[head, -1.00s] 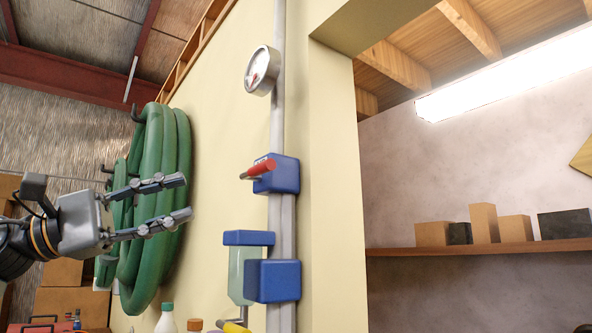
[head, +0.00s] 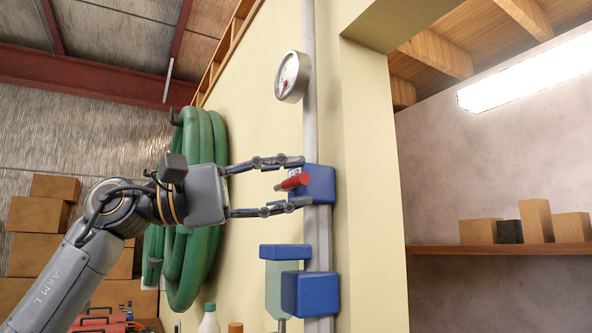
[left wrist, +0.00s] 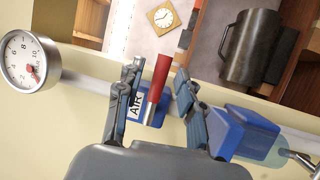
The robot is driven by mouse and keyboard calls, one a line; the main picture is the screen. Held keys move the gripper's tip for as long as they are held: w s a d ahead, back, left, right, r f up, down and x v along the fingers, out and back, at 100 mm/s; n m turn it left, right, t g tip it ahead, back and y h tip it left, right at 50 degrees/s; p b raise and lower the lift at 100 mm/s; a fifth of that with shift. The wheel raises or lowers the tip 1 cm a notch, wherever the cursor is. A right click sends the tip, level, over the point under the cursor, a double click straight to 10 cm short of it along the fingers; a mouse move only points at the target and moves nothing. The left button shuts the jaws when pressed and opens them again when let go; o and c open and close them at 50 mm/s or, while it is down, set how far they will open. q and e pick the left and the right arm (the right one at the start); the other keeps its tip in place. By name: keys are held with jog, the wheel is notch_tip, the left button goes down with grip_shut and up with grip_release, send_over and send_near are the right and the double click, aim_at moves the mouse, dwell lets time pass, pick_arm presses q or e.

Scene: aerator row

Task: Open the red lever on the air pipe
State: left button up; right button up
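The red lever (head: 291,182) sticks out from a blue valve block (head: 322,184) on the grey air pipe (head: 309,125). In the left wrist view the lever (left wrist: 158,78) stands between my two fingers, beside a white "AIR" label (left wrist: 135,105). My left gripper (head: 302,182) is open, one finger above the lever and one below it, with its tips near the block. Gaps show between the lever and both fingers. My right gripper is in neither view.
A round pressure gauge (head: 292,77) sits higher on the pipe. Below the valve are more blue housings (head: 309,293) and a translucent bowl (head: 281,287). A coiled green hose (head: 186,260) hangs on the wall behind my left arm. A doorway with a shelf (head: 500,250) opens at right.

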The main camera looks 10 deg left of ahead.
pick_arm(q)
jog(key=shift+w+d+r, duration=0.1)
jog(key=shift+w+d, duration=0.05)
jog(key=shift+d, duration=0.45)
grip_shut()
jog(key=shift+r+n, duration=0.1)
jog(key=shift+n, duration=0.2)
jog(key=n+t, duration=0.1)
jog(key=n, duration=0.1)
jog(key=r+n+t+h+b, duration=0.1)
jog(key=n, duration=0.1)
jog(key=shift+w+a+r, duration=0.1)
jog(key=shift+r, duration=0.05)
jog(key=shift+w+a+r+n+t+b, duration=0.1)
jog(key=shift+r+n+t+b, duration=0.2)
jog(key=shift+n, duration=0.4)
jog(key=shift+w+a+r+n+t+b, duration=0.15)
jog(key=shift+n+t+b, duration=0.1)
jog(key=shift+n+t, duration=0.35)
jog(key=shift+d+r+n+t+b, duration=0.1)
jog(key=shift+r+n+t+b, duration=0.15)
jog(key=shift+n, duration=0.55)
